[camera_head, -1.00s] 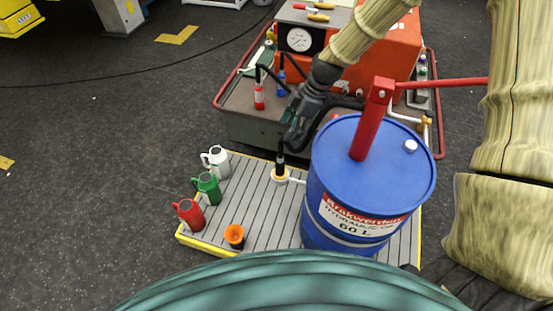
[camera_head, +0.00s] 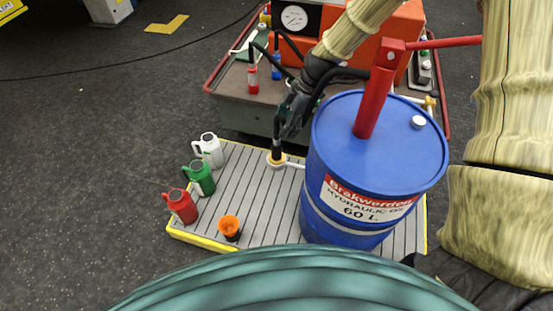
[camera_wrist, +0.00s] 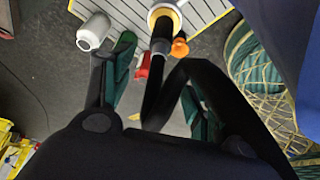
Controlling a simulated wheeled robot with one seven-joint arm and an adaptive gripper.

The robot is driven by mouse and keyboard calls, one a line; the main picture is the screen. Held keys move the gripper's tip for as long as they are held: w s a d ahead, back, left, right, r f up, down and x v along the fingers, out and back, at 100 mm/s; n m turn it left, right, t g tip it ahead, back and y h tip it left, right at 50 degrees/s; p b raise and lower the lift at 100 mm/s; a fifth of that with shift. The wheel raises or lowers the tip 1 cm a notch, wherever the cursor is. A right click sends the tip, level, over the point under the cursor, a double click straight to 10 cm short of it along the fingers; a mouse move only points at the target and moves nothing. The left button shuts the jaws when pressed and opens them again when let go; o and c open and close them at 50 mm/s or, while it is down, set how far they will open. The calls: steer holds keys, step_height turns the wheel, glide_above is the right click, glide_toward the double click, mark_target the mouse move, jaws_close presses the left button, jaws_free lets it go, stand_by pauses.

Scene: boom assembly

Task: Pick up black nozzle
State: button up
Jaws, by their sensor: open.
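The black nozzle (camera_head: 276,147) stands upright in a pale ring holder (camera_head: 277,163) on the slatted platform, left of the blue drum. In the wrist view the nozzle (camera_wrist: 162,38) points up the picture into the ring (camera_wrist: 165,14). Its black hose runs down between my fingers. My gripper (camera_head: 290,124) is close above and just right of the nozzle in the head view. In the wrist view my gripper (camera_wrist: 152,85) is open, with one finger on each side of the hose. I cannot tell whether a finger touches it.
The blue drum (camera_head: 375,150) with a red post stands close on the right. White (camera_head: 210,150), green (camera_head: 200,178) and red (camera_head: 181,206) jugs and an orange funnel (camera_head: 229,226) stand on the platform (camera_head: 255,205). A machine cart (camera_head: 240,105) is behind.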

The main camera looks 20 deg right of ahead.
mark_target(273, 143)
steer(key=shift+b+x, duration=0.45)
steer(key=shift+x, duration=2.8)
steer(key=shift+b+x, duration=0.3)
steer(key=shift+x, duration=2.05)
steer(key=shift+w, duration=0.15)
jaws_close()
